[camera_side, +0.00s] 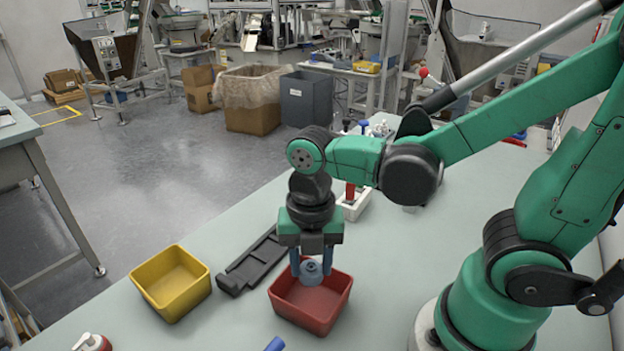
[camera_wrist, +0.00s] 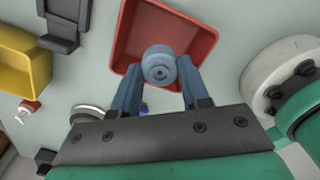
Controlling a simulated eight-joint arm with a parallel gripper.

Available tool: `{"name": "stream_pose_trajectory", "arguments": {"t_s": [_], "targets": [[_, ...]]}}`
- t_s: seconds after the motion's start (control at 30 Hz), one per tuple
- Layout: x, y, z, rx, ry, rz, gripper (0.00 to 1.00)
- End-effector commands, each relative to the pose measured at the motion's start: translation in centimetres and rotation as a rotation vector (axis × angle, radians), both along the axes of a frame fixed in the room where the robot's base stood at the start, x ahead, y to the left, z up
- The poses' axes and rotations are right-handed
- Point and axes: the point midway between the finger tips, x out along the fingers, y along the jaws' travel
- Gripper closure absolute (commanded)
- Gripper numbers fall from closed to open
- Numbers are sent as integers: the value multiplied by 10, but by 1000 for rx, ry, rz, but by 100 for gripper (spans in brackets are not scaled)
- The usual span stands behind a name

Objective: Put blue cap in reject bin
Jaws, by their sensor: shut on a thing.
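My gripper (camera_side: 311,266) points down with its blue fingers closed around a round blue-grey cap (camera_side: 311,271). It holds the cap over the red bin (camera_side: 318,322), near the bin's back part in the side view. In the wrist view the cap (camera_wrist: 160,66) sits between the fingertips (camera_wrist: 160,80), with the red bin (camera_wrist: 126,48) behind it. The cap's exact height against the bin's rim is hard to tell. The red bin looks empty where its floor shows.
A yellow bin (camera_side: 171,283) stands left of the red bin, with a black rail-like fixture (camera_side: 250,262) between them. A white holder with a red part (camera_side: 354,203) stands behind my gripper.

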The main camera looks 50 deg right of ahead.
Motion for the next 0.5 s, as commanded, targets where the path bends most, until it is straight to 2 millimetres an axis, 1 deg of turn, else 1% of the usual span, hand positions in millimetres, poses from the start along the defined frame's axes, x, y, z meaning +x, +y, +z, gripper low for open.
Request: {"name": "stream_pose_trajectory", "arguments": {"t_s": [0.1,0.37,0.5], "targets": [[1,0,-12,0,0,0,81],[1,0,-25,0,0,0,81],[1,0,-39,0,0,0,81]]}}
